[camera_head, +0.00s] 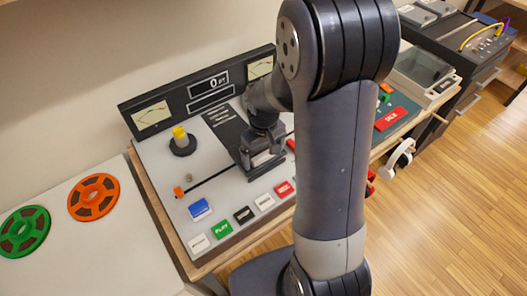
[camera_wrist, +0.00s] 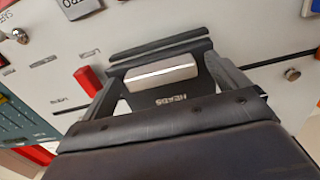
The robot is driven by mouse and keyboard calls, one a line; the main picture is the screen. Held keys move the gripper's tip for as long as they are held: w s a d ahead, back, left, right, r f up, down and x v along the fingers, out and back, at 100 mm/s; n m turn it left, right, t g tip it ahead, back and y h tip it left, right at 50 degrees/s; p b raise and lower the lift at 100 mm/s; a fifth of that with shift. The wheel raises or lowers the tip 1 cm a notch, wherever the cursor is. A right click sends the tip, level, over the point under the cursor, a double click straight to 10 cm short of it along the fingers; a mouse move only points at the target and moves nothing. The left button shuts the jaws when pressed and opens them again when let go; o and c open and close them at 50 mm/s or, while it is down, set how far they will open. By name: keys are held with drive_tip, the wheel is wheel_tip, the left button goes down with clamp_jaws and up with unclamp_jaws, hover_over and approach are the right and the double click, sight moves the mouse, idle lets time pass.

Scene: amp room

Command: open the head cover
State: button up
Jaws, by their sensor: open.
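The head cover (camera_wrist: 205,104) is a dark panel lettered HEADS, seen in the wrist view with a pale grey bar-shaped handle (camera_wrist: 160,74) across it. My gripper (camera_wrist: 163,80) is open, with one finger at each end of the handle. I cannot tell whether the fingers touch it. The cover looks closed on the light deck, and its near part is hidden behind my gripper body. In the head view my gripper (camera_head: 262,152) is over the middle of the tape machine (camera_head: 160,160) and hides most of the cover.
The deck has a yellow-topped spindle (camera_head: 181,138), a blue button (camera_head: 200,208) and a row of labelled buttons, including a green one (camera_head: 222,229). Meters (camera_head: 152,115) stand behind. Green (camera_head: 24,231) and orange (camera_head: 93,197) reels lie left. A red piece (camera_wrist: 90,80) is close to the left finger.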

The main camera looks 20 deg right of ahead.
drive_tip(key=shift+c, duration=0.3)
drive_tip(key=c, duration=1.3)
drive_tip(key=w+a, duration=0.1)
drive_tip(key=w, duration=0.2)
drive_tip(key=w+a, duration=0.1)
drive_tip(key=w, duration=0.3)
drive_tip(key=w+a, duration=0.1)
drive_tip(key=w, duration=0.2)
drive_tip(key=shift+w+a, duration=0.25)
drive_tip(key=shift+w, duration=0.05)
drive_tip(key=o, duration=1.4)
drive_tip(key=shift+c, duration=0.2)
drive_tip(key=shift+r, duration=0.1)
wheel_tip(320, 180, up, 11)
